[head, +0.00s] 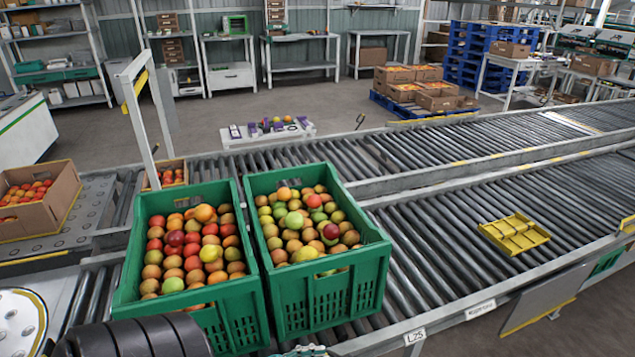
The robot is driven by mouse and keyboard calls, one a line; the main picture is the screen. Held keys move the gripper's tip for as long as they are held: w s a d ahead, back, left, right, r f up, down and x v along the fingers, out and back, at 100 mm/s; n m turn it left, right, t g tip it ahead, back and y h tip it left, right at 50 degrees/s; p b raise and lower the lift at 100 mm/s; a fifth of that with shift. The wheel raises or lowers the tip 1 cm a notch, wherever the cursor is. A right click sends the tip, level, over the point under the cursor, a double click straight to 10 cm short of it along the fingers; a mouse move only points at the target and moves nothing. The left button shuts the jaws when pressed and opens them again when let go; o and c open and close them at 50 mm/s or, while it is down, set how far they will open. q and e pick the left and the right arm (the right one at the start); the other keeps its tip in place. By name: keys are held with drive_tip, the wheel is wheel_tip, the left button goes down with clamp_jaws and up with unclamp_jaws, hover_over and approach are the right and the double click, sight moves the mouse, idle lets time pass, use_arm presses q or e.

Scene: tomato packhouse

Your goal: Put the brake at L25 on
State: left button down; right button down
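The white label L25 (414,337) is on the near side rail of the front roller conveyor (430,250), at the bottom of the head view. I cannot make out a brake lever or its position beside the label. A yellow slatted plate (514,233) lies on the rollers to the right; I cannot tell whether it belongs to a brake. Two green crates of mixed tomatoes, a left one (235,312) and a right one (330,300), stand side by side on the rollers, left of the label.
A second roller conveyor (440,150) runs behind the front one. A cardboard box of tomatoes (45,218) stands at the left. Another label (480,309) is on the near rail. The rollers right of the green crates are clear up to the yellow plate.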

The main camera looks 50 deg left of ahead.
use_arm(q)
drive_tip(key=shift+d+f, duration=0.25)
drive_tip(key=r+p, duration=0.1)
drive_tip(key=w+r+p, duration=0.2)
drive_tip(key=shift+d+r, duration=0.25)
drive_tip(key=shift+s+r+p, duration=0.1)
drive_tip(key=shift+r+p, duration=0.1)
drive_tip(key=shift+p, duration=0.1)
drive_tip(key=b+v, duration=0.1)
drive_tip(key=v, duration=0.9)
drive_tip(key=shift+f+b, duration=0.25)
drive_tip(key=shift+b, duration=0.15)
drive_tip(key=shift+a, duration=0.1)
